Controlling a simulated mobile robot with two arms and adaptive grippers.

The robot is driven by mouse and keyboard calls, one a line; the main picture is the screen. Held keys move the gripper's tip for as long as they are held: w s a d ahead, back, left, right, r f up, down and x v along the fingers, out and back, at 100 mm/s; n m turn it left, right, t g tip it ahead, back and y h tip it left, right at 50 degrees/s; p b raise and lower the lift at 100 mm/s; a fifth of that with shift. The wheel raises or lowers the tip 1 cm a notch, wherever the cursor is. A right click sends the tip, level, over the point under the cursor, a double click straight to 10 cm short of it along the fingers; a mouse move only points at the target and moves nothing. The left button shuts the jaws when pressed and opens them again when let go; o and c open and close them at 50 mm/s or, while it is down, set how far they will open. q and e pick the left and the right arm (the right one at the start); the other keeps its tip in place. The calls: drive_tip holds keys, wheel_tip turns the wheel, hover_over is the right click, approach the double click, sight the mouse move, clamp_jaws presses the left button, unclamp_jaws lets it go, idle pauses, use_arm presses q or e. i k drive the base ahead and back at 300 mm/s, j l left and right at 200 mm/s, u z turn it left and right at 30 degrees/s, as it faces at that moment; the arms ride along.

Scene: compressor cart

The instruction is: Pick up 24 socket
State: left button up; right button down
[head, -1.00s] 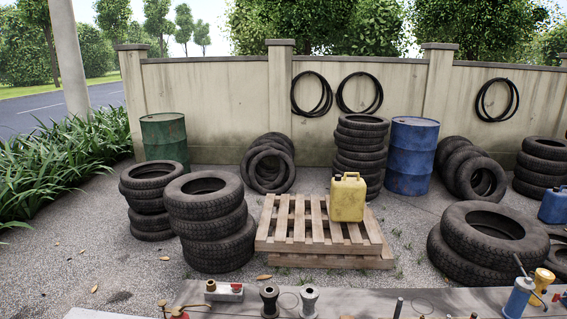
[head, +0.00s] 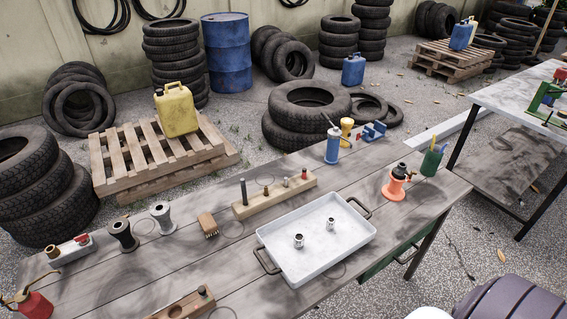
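Two small silver metal pieces that look like sockets stand in a white tray (head: 350,246) on the wooden workbench. The nearer-left socket (head: 299,241) is left of the tray's middle. The other socket (head: 331,224) is slightly further back and to the right. No size marking is readable, so I cannot tell which is the 24 socket. Neither of my grippers is in view.
A wooden holder (head: 274,198) with upright pegs stands behind the tray. A second wooden block (head: 178,308) lies in front. Spools (head: 163,218), a brush (head: 208,225), a blue bottle (head: 333,146) and an orange tool (head: 396,182) stand around. A metal table (head: 510,98) is right.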

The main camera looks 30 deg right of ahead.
sight(299, 239)
drive_tip(key=z, duration=1.1)
